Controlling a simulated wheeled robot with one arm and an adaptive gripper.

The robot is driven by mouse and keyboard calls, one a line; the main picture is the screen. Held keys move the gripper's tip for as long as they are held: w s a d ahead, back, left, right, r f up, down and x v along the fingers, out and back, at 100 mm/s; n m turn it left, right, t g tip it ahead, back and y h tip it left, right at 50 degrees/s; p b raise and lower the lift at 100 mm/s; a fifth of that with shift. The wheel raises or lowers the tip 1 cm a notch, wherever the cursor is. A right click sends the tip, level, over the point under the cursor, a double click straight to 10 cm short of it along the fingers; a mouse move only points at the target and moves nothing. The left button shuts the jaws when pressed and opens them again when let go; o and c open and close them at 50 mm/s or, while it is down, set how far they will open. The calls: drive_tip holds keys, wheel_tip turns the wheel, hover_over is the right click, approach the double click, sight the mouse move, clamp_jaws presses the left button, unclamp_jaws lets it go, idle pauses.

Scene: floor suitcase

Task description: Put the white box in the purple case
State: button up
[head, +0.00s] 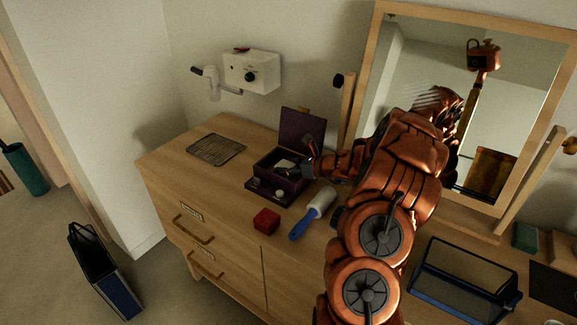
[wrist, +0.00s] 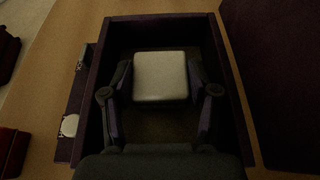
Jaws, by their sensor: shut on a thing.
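The purple case (head: 267,193) stands open on the wooden dresser, its lid (head: 302,131) raised at the back. It also shows in the wrist view (wrist: 240,110), where its walls surround my gripper. My gripper (wrist: 160,82) is shut on the white box (wrist: 160,75), with one finger on each side of it. The white box is inside the outline of the case in the wrist view. I cannot tell whether it touches the case floor. In the head view my gripper (head: 300,168) is over the case opening and mostly hides the box.
A small red box (head: 266,221) and a blue-handled lint roller (head: 313,213) lie in front of the case. A wire rack (head: 216,149) lies to its left. A mirror (head: 480,110) stands behind my arm. A blue-edged mesh tray (head: 465,280) is at right.

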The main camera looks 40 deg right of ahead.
drive_tip(key=shift+f, duration=0.5)
